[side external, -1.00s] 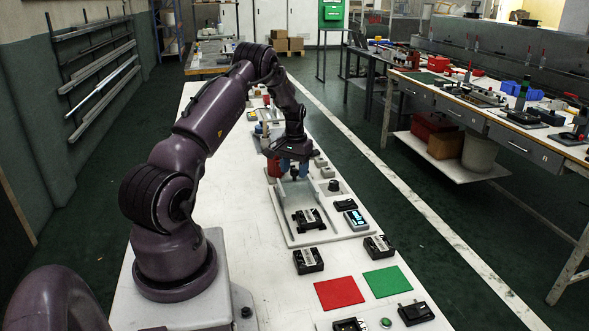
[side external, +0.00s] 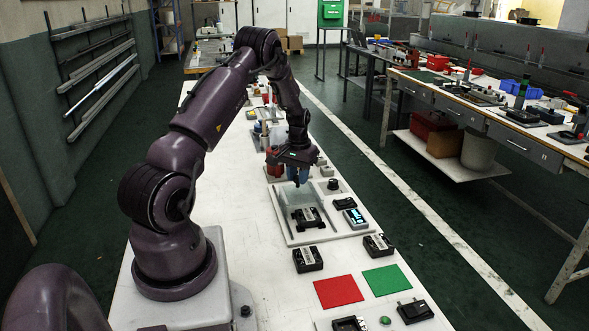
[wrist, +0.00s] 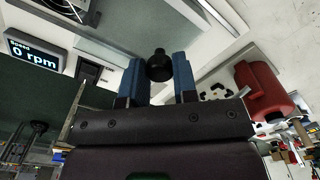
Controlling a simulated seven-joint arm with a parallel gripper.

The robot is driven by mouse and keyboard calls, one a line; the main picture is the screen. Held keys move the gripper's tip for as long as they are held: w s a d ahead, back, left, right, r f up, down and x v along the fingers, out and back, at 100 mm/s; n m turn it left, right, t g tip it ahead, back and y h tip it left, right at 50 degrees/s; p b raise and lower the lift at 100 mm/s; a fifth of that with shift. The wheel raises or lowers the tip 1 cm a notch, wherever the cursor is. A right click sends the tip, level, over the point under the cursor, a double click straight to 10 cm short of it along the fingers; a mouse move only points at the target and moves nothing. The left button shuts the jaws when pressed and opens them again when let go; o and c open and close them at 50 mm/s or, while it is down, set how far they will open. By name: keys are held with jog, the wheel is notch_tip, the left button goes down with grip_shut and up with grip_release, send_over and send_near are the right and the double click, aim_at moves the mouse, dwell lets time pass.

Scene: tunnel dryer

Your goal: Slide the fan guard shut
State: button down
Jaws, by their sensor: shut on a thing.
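My gripper (side external: 297,180) is over the far part of the fan fixture's pale base plate (side external: 292,240). In the wrist view my blue fingers (wrist: 159,78) are shut on the black knob (wrist: 159,62) of the fan guard. The guard (wrist: 150,22) looks like a clear sliding panel, and its edges are hard to make out. The dark fan (side external: 308,218) sits between the rails on the near side of my gripper. Part of the fan (wrist: 72,8) shows at the wrist view's top left. How much of it the guard covers I cannot tell.
A display (side external: 355,218) right of the fan reads 0 rpm in the wrist view (wrist: 33,52). A black dial (side external: 333,185) stands right of my gripper. A red container (wrist: 262,92) is close by. Red (side external: 338,291) and green (side external: 387,279) mats lie nearer the camera.

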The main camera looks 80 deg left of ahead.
jog(key=d, duration=0.8)
jog(key=shift+d, duration=0.25)
jog(key=c, duration=0.9)
grip_release()
jog(key=shift+a+r, duration=0.1)
jog(key=shift+r, duration=0.35)
notch_tip(320, 180, up, 12)
